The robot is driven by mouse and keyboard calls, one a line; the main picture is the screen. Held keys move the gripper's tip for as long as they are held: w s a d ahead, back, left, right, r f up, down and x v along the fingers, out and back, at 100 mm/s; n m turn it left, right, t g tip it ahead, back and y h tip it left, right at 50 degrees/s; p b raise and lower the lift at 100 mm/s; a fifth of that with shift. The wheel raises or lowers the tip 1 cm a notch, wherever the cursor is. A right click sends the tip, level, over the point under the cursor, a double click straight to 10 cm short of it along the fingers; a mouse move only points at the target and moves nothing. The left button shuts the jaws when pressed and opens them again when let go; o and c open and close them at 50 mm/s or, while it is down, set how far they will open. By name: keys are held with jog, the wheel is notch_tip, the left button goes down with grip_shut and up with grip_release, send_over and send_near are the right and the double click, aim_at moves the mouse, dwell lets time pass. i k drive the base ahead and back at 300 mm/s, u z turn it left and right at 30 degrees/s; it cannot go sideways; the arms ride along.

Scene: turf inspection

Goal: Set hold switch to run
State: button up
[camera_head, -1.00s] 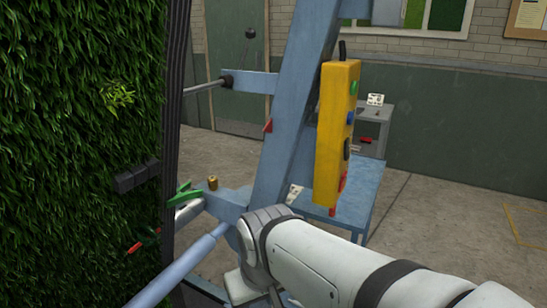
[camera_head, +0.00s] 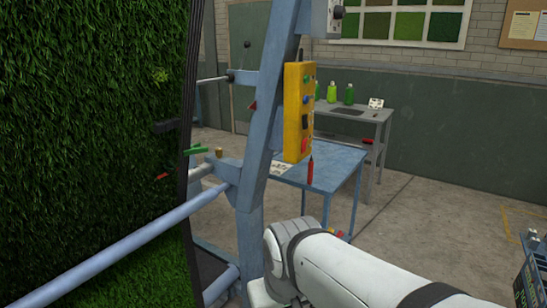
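A yellow control box (camera_head: 292,112) hangs on the blue-grey steel frame (camera_head: 258,130), near the middle of the head view. Its face is seen at a slant, with a green button, a blue button, a black switch (camera_head: 305,121) and a red control (camera_head: 304,145). A grey box with a dark knob (camera_head: 338,12) is cut off by the top edge. No readable label shows which control is the hold switch, or its setting. My white arm reaches in from the lower right, below the yellow box. My gripper does not show.
A green turf panel (camera_head: 80,120) fills the left. A blue-grey roller bar (camera_head: 120,243) crosses the lower left. Behind stand a blue table (camera_head: 335,165) and a grey table (camera_head: 375,115) with green bottles (camera_head: 348,94). A dark crate (camera_head: 530,275) is at the right edge. Floor at right is open.

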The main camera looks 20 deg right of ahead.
aim_at(304, 141)
jog(key=z, duration=0.4)
jog(key=i, duration=0.95)
jog(key=z, duration=0.35)
jog(key=k, duration=1.05)
jog(key=z, duration=0.5)
jog(key=i, duration=1.1)
jog(key=u, duration=0.65)
